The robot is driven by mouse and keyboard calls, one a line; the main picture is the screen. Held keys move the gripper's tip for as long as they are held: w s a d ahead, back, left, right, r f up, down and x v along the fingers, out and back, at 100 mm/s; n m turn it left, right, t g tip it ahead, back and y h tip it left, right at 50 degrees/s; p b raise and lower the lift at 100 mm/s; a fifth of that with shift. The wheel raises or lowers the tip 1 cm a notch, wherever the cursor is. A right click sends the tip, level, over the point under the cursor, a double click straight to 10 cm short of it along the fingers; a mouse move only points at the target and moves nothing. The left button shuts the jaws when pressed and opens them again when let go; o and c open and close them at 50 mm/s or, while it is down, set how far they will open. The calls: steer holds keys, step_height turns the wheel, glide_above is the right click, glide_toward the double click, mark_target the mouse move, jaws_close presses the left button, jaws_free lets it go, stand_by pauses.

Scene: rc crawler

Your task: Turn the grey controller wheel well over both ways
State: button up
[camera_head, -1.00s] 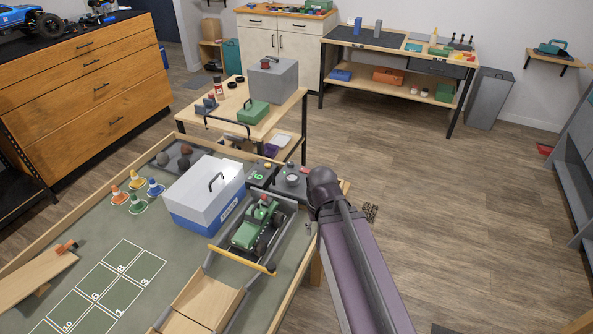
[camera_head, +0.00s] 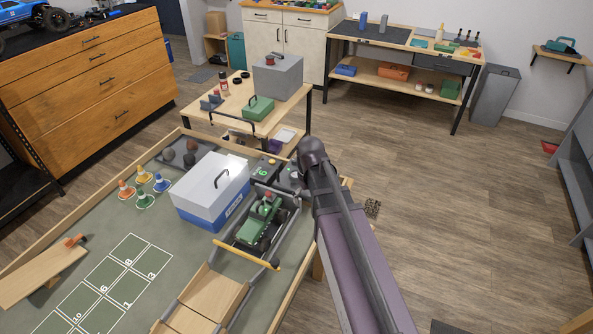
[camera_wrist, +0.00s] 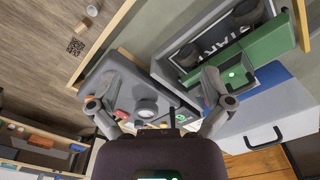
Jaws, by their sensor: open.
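The dark controller box (camera_wrist: 120,80) is in the wrist view, with its round grey wheel (camera_wrist: 146,107) and a red part beside it. My gripper (camera_wrist: 158,104) is open, with one finger on each side of the wheel; I see no clear contact. In the head view the controller (camera_head: 268,169) stands at the far end of the table, its green display lit. Its grey wheel (camera_head: 294,175) is partly covered by my arm, and my gripper is hidden there. The green crawler (camera_head: 260,220) stands on the start pad between grey rails, behind a yellow-ended bar.
A white and blue case (camera_head: 211,190) stands left of the crawler. Small cones (camera_head: 144,200) stand farther left on the green table. A side table (camera_head: 222,115) with a grey box (camera_head: 278,76) and a green case (camera_head: 258,108) is beyond.

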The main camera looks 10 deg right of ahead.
mark_target(296, 174)
steer(key=w+r+n+p, duration=0.2)
steer(key=w, duration=0.8)
steer(key=w+r+n+p, duration=0.2)
steer(key=w+r+n, duration=0.1)
steer(key=w, duration=0.7)
steer(key=shift+r+n+p, duration=0.15)
steer(key=shift+n+p, duration=0.15)
step_height(296, 174, down, 14)
steer(key=b, duration=1.3)
steer(key=shift+r+b, duration=0.1)
steer(key=shift+b, duration=0.3)
steer(key=c, duration=0.9)
